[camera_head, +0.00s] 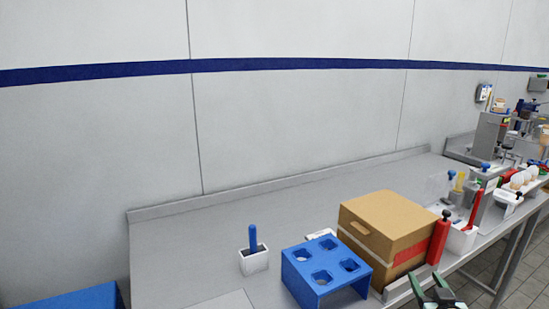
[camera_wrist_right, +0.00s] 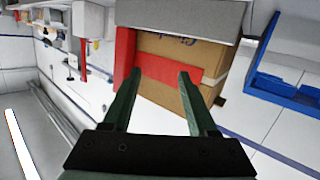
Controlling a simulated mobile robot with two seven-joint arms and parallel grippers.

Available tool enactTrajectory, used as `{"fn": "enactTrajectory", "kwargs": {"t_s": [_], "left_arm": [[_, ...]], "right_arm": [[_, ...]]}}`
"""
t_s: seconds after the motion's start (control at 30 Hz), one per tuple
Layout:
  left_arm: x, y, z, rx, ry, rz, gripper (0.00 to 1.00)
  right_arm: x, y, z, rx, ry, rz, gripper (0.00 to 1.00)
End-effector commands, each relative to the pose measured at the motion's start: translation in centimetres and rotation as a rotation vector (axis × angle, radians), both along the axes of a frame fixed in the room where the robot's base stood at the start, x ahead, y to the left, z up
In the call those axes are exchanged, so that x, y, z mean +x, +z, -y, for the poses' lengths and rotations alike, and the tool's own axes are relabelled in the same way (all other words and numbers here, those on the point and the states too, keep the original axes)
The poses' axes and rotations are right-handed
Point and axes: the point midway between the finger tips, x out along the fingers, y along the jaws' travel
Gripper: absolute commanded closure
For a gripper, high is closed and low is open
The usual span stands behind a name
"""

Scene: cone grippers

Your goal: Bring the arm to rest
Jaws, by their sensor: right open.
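My right gripper (camera_head: 436,290) shows at the bottom right of the head view, its green fingertips near the table's front edge. In the right wrist view my right gripper (camera_wrist_right: 157,75) is open, with two green fingers apart and nothing seen held between them. The cardboard box (camera_wrist_right: 178,50) and its red strip lie beyond the fingers in that view, which looks upside down. My left gripper is not in view.
The cardboard box (camera_head: 385,222) stands on the grey table (camera_head: 190,245), with a red cylinder (camera_head: 439,238) beside it. A blue four-hole rack (camera_head: 300,270) and a white holder (camera_head: 254,262) with a blue-handled tool stand left. Lab equipment crowds the right; the table's back left is clear.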

Motion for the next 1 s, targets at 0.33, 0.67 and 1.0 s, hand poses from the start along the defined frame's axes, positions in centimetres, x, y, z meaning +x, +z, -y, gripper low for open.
{"fn": "enactTrajectory", "kwargs": {"t_s": [0.33,0.67,1.0], "left_arm": [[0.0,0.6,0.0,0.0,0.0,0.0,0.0],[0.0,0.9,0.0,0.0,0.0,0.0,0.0],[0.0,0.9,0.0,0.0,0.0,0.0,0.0]], "right_arm": [[-14.7,-17.9,-14.4,0.055,0.275,-0.37,0.41],[-26.4,-23.3,-22.5,0.147,0.414,-0.548,0.41],[-27.3,-23.6,-23.1,0.155,0.423,-0.561,0.41]]}}
